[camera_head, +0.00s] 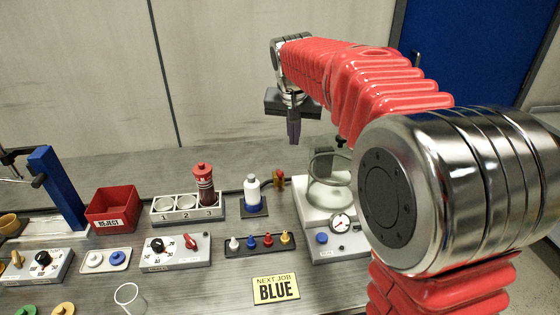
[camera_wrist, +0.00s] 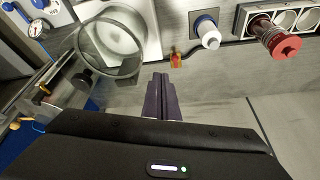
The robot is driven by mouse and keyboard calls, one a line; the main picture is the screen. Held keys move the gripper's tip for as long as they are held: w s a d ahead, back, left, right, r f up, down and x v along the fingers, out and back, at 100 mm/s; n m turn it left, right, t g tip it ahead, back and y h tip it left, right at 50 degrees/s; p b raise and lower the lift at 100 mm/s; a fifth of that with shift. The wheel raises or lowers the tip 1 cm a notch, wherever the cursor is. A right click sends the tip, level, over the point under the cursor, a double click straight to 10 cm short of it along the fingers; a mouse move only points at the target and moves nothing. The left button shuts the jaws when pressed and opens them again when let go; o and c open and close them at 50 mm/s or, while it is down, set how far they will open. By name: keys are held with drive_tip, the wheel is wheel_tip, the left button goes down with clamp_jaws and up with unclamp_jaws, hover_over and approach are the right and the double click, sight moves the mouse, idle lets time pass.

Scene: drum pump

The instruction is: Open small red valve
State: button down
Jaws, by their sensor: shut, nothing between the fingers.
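A small red valve-like part with some yellow (camera_head: 279,179) stands at the back of the bench, between a white bottle and a clear round vessel. It also shows in the wrist view (camera_wrist: 176,59), just beyond my fingertips. A red lever (camera_head: 190,241) sits on a grey box with a black dial; I cannot tell which of the two is the valve meant. My gripper (camera_head: 294,141) points down, shut and empty, above and behind the bench's back edge. In the wrist view its dark fingers (camera_wrist: 160,80) are together, apart from the red and yellow part.
The white bottle (camera_head: 252,192) and clear vessel (camera_head: 330,166) flank the red part. A rack (camera_head: 162,219) holds a red-capped container. A red REJECT bin (camera_head: 112,210), several coloured pegs (camera_head: 260,241), a gauge box (camera_head: 335,253) and a NEXT JOB BLUE sign (camera_head: 276,289) occupy the bench.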

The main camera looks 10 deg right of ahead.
drive_tip(key=m, duration=0.2)
hover_over(279, 173)
drive_tip(key=w+d, duration=0.1)
drive_tip(key=w, duration=0.1)
wheel_tip(279, 173, down, 7)
drive_tip(key=shift+s+d+g+h, duration=0.15)
drive_tip(key=shift+g+h, duration=0.15)
drive_tip(key=shift+f, duration=0.15)
drive_tip(key=x, duration=1)
drive_tip(key=shift+s, duration=0.3)
drive_tip(key=shift+s+a+f, duration=0.35)
drive_tip(key=shift+s+a, duration=0.05)
drive_tip(key=shift+s, duration=0.25)
drive_tip(key=shift+s+a+f, duration=0.3)
drive_tip(key=shift+s+a, duration=0.1)
drive_tip(key=shift+s, duration=0.3)
drive_tip(key=shift+d, duration=0.1)
drive_tip(key=shift+a, duration=0.2)
